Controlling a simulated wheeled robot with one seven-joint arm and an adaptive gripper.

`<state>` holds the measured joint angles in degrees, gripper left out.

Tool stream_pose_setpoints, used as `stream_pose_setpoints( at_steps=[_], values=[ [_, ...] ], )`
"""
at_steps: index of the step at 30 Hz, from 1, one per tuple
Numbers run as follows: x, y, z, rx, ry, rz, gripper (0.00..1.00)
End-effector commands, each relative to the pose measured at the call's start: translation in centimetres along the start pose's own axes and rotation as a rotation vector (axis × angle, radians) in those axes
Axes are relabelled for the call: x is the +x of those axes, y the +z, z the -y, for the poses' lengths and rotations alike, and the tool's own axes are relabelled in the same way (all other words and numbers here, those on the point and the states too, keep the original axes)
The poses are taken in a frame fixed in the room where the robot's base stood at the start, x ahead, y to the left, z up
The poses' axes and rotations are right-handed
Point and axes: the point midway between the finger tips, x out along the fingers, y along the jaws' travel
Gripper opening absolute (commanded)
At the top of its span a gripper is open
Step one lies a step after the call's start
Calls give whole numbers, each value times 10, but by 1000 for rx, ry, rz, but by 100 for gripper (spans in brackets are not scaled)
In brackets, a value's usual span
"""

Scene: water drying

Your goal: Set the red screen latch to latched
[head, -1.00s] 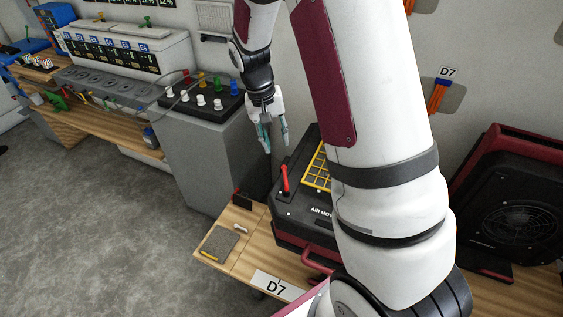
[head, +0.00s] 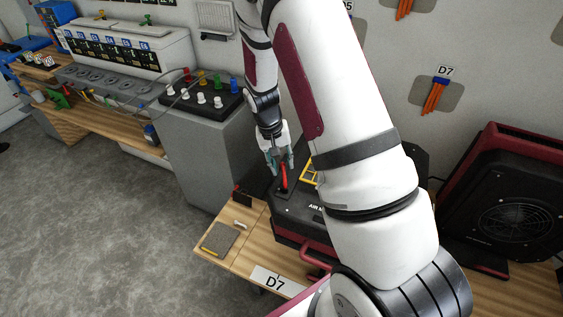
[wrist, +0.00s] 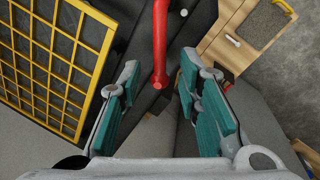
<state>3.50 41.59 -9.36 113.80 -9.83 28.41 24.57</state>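The red screen latch (head: 284,177) is a slim red lever standing up from the top of the black air mover (head: 290,222). In the wrist view the red lever (wrist: 160,45) runs down from the top edge, its rounded end just ahead of the gap between the fingers. The yellow screen grid (wrist: 55,55) lies to its left. My gripper (head: 280,163) is open, with its teal pads on either side of the lever's line. In the wrist view my gripper (wrist: 163,105) shows a wide empty gap. Contact with the lever is not visible.
A wooden bench (head: 240,255) marked D7 carries the air mover, a grey pad (head: 219,239) and a small white piece. A grey cabinet with a black knob panel (head: 205,95) stands behind left. A red and black fan unit (head: 515,205) stands at right.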

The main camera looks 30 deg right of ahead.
Motion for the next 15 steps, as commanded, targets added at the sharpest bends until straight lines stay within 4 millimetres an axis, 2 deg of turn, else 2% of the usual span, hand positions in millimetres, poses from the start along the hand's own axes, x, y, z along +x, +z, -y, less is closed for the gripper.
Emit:
stream_pose_setpoints(
  at_steps=[1,4,15],
  values=[
    [0,0,0,0,0,0,22],
    [0,0,0,0,0,0,0],
    [0,0,-1,13,0,3,0]
  ],
)
